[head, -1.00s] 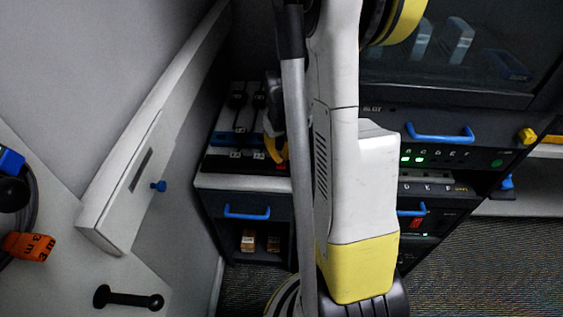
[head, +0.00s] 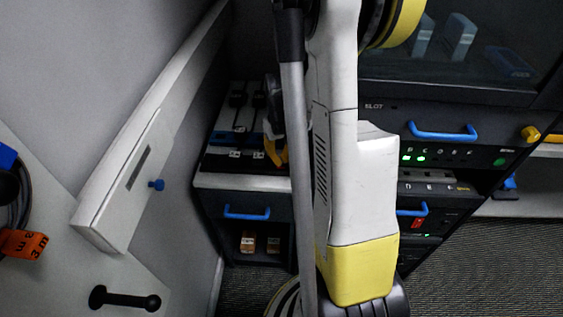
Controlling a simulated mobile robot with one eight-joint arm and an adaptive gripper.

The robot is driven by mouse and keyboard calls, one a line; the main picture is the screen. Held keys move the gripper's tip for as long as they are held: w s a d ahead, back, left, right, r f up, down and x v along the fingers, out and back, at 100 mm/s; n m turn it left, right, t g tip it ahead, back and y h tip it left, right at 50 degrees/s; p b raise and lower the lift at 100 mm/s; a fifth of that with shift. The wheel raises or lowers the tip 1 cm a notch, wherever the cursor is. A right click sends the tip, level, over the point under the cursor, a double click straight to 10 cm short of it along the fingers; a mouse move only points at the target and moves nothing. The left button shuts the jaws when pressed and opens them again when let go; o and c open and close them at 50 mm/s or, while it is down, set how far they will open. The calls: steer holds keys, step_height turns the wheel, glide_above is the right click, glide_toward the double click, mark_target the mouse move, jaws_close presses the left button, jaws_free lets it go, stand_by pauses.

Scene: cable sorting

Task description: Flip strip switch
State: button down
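A dark strip (head: 222,163) with small white labels lies along the front of the low cabinet's top. Black plugs or cables (head: 240,127) stand behind it. Which of these carries the strip switch I cannot tell. What seems to be my gripper (head: 275,150), grey and yellow, is at the cabinet top beside the labelled strip, mostly hidden behind my arm. Its fingertips and any contact are unclear.
The low cabinet has a blue drawer handle (head: 247,213) and small orange boxes (head: 248,242) on a shelf. A dark rack with a blue handle (head: 443,132) and green lights stands right.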

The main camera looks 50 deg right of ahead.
steer(key=shift+f+b, duration=0.85)
steer(key=shift+f, duration=0.15)
stand_by(0.3)
steer(key=shift+r, duration=0.1)
steer(key=shift+r+p, duration=2.6)
steer(key=shift+r, duration=0.9)
steer(key=s+a+r+n+t, duration=0.1)
steer(key=s+a+r+t, duration=0.1)
steer(key=a+r, duration=0.3)
steer(key=s+a+r+n+t, duration=0.1)
steer(key=a+r, duration=0.5)
steer(key=a, duration=0.6)
steer(key=s+a+r+n+t, duration=0.2)
steer(key=a+r+t, duration=0.2)
steer(key=a, duration=0.4)
steer(key=shift+s+a+r, duration=0.25)
steer(key=shift+s+r, duration=0.05)
steer(key=shift+r, duration=0.5)
